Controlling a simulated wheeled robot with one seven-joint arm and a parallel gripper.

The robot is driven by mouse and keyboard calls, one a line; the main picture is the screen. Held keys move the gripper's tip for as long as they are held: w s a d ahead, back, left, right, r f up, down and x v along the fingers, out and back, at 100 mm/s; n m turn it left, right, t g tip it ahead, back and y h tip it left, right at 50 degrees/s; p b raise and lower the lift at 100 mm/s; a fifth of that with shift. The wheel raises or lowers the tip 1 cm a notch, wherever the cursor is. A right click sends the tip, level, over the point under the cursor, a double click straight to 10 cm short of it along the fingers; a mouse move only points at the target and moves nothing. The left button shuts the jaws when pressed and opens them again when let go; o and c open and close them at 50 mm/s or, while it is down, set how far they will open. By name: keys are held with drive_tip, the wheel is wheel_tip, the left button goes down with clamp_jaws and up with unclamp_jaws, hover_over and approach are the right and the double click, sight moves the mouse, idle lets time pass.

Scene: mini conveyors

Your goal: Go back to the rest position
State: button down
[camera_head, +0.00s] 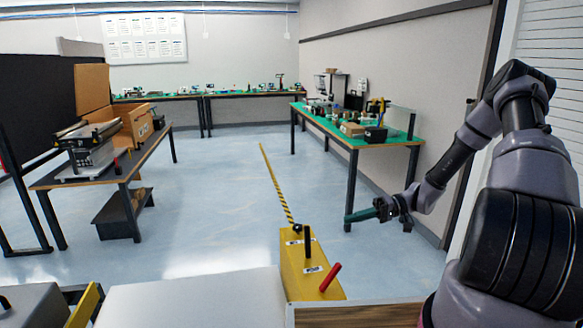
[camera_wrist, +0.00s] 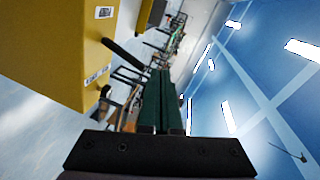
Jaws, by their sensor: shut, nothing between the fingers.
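My gripper (camera_head: 349,218) is at the end of my arm, which reaches in from the right side of the head view. Its dark green fingers point left and are together and empty. In the wrist view the fingers (camera_wrist: 162,75) also lie side by side with nothing between them. The gripper is in free air, right of the yellow box (camera_head: 293,268) and apart from it in the picture. The yellow box (camera_wrist: 45,50) fills the upper left of the wrist view.
A green-topped table (camera_head: 345,138) stands behind the gripper. Open floor lies between.

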drive_tip(key=s+d+r+m+t+h, duration=0.1)
drive_tip(key=s+r+m+h, duration=0.3)
drive_tip(key=r, duration=0.7)
drive_tip(key=s+d+r+n+t+h, duration=0.1)
drive_tip(key=s+d+r+h, duration=0.1)
drive_tip(key=r+h, duration=0.65)
drive_tip(key=s+r+m+t, duration=0.3)
drive_tip(key=s+r, duration=0.4)
drive_tip(key=r, duration=0.2)
drive_tip(key=s+d+r+m+t, duration=0.1)
drive_tip(key=s+r+t, duration=0.3)
drive_tip(key=r, duration=0.5)
drive_tip(key=s+m+h, duration=0.1)
drive_tip(key=s, duration=0.1)
drive_tip(key=shift+s+d+m, duration=0.25)
drive_tip(key=shift+s+m, duration=0.1)
drive_tip(key=shift+m, duration=0.05)
